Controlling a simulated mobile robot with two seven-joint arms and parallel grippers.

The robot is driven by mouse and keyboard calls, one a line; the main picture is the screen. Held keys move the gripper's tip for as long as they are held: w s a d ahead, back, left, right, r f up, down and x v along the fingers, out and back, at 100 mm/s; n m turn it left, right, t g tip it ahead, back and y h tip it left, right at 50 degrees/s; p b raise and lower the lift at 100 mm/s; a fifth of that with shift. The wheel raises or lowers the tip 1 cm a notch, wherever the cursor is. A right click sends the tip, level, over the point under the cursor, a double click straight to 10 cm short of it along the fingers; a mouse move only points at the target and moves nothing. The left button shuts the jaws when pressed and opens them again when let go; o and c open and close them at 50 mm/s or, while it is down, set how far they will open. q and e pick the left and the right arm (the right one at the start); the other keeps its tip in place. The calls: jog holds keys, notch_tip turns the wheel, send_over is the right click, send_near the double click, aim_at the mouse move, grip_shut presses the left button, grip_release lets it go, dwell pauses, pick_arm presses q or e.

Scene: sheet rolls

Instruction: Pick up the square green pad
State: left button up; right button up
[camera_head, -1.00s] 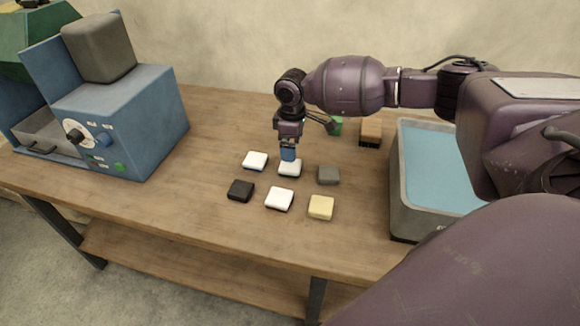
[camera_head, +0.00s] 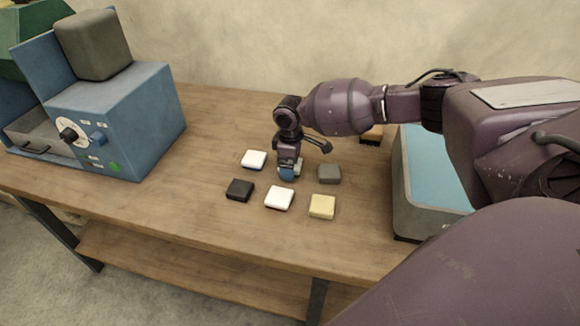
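No green pad shows in the head view now; my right forearm and wrist cover the spot at the back of the table where a green block showed earlier. My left gripper is out of view.
Around the gripper lie a white pad (camera_head: 254,159), a black pad (camera_head: 240,189), another white pad (camera_head: 279,198), a yellow pad (camera_head: 322,206) and a grey pad (camera_head: 329,174). A grey tray with blue inside (camera_head: 405,205) stands right, a blue machine (camera_head: 125,125) left.

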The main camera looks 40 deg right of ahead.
jog(key=c, duration=1)
